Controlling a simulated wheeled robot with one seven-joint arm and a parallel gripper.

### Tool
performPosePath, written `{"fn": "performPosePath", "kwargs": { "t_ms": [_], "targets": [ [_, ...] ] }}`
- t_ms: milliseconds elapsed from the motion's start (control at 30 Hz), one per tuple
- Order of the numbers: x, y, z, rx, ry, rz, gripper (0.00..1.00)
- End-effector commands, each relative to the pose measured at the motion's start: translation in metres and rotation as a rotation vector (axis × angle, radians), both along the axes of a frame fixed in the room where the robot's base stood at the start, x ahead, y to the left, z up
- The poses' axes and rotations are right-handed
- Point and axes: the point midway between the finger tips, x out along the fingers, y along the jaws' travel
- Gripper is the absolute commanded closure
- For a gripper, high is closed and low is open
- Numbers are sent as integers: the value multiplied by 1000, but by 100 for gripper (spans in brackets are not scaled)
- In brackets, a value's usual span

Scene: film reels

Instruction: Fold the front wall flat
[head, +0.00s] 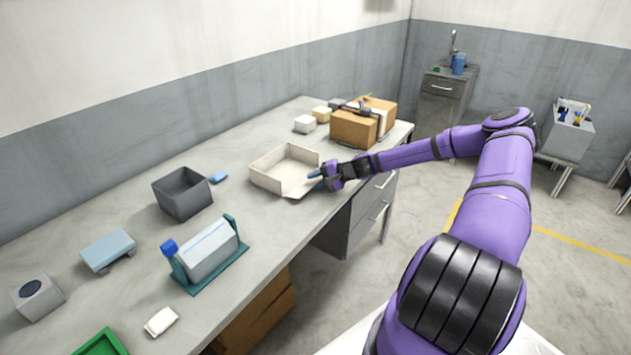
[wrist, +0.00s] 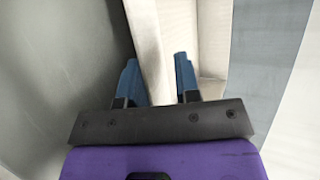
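The cream open-topped box (head: 262,180) stands on the workbench near its front edge. Its back and left walls stand up. The front wall (head: 302,189), on the side toward the bench edge, leans outward and low; how flat it lies I cannot tell. My gripper (head: 315,175) is at this front side, partly covering it. In the wrist view my gripper (wrist: 158,80) has its two blue fingers apart, with a pale box panel (wrist: 150,40) passing between them, close to the left finger. Contact with it is unclear.
A brown carton (head: 353,128) and small pale blocks (head: 305,124) stand behind the box. A grey bin (head: 183,194), a blue piece (head: 218,177) and a teal stand (head: 210,281) with a reel case are at left. Bare bench (head: 255,215) lies between.

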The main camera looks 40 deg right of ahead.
Motion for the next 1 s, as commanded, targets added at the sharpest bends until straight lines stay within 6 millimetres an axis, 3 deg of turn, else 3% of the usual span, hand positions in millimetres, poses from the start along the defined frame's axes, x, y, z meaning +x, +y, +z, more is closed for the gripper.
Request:
{"fn": "performPosePath", "kwargs": {
  "t_ms": [367, 800, 1000],
  "targets": [
    [-6, -8, 4, -1, 0, -2, 70],
    [-55, -56, 36, -2, 0, -2, 70],
    [-67, -68, 44, 0, 0, -1, 70]
  ]
}}
